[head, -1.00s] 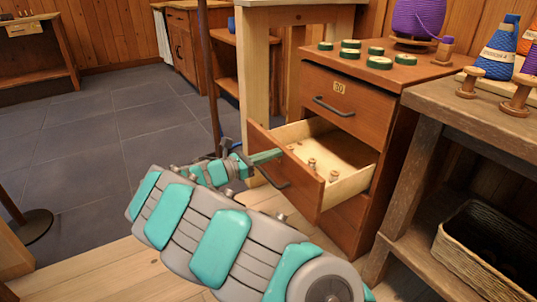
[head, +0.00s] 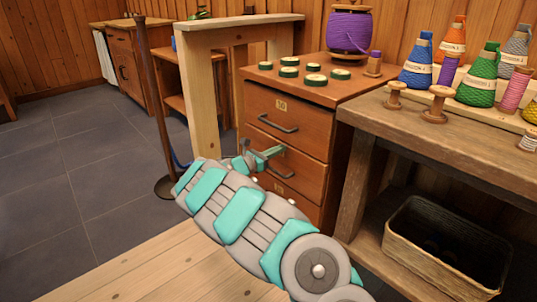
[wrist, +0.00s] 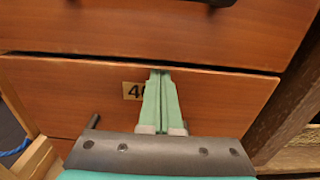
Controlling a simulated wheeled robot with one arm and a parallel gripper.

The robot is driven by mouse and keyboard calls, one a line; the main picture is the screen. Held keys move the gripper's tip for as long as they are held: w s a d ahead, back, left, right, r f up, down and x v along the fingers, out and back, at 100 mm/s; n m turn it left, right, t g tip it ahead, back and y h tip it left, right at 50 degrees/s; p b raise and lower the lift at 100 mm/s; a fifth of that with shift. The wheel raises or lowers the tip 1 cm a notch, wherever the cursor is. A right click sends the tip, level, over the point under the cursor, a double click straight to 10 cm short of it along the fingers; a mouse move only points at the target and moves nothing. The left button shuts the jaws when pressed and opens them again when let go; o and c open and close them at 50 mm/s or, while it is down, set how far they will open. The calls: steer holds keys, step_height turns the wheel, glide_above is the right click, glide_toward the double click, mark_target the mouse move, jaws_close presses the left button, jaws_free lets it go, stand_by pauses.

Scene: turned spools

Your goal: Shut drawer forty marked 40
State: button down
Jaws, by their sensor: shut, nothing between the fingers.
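Drawer forty (head: 306,172) is the middle drawer of the brown wooden cabinet, and its front now sits about level with the drawer fronts above and below. In the wrist view, its front (wrist: 225,95) carries a plate marked 40 (wrist: 132,91), partly hidden by my fingers. A thin dark gap runs along its top edge. My gripper (head: 280,151) is shut and empty, its fingertips at the upper part of the drawer front. In the wrist view, the closed fingertips (wrist: 160,72) overlap the top edge; I cannot tell whether they touch it.
The drawer marked 30 (head: 285,122) above is shut. Green discs (head: 289,72) and a purple spool (head: 349,30) stand on the cabinet. A workbench (head: 420,122) with spools and cones stands right, a basket (head: 445,250) below. A post (head: 152,100) stands left.

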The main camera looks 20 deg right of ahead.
steer(key=shift+w+d+r, duration=0.15)
steer(key=shift+d, duration=0.3)
steer(key=v, duration=1.5)
steer(key=s+d+r+m+g+y+p, duration=0.1)
steer(key=s+d+r+m+g+p, duration=0.1)
steer(key=s+d+r+m+g, duration=0.65)
steer(key=s+d+m+y, duration=0.2)
steer(key=s+m+y, duration=0.35)
steer(key=s, duration=1.25)
steer(key=s+a+f+m+y, duration=0.2)
steer(key=s+a+y, duration=0.3)
steer(key=s+a, duration=0.5)
steer(key=s+a+f+m+t+y+p, duration=0.1)
steer(key=s+a+f+m+y, duration=0.2)
steer(key=s+a, duration=0.8)
steer(key=s+m+y, duration=0.1)
steer(key=m+y, duration=0.1)
steer(key=shift+a+m+y+p, duration=0.2)
steer(key=shift+m+y+p, duration=0.1)
steer(key=shift+y, duration=0.05)
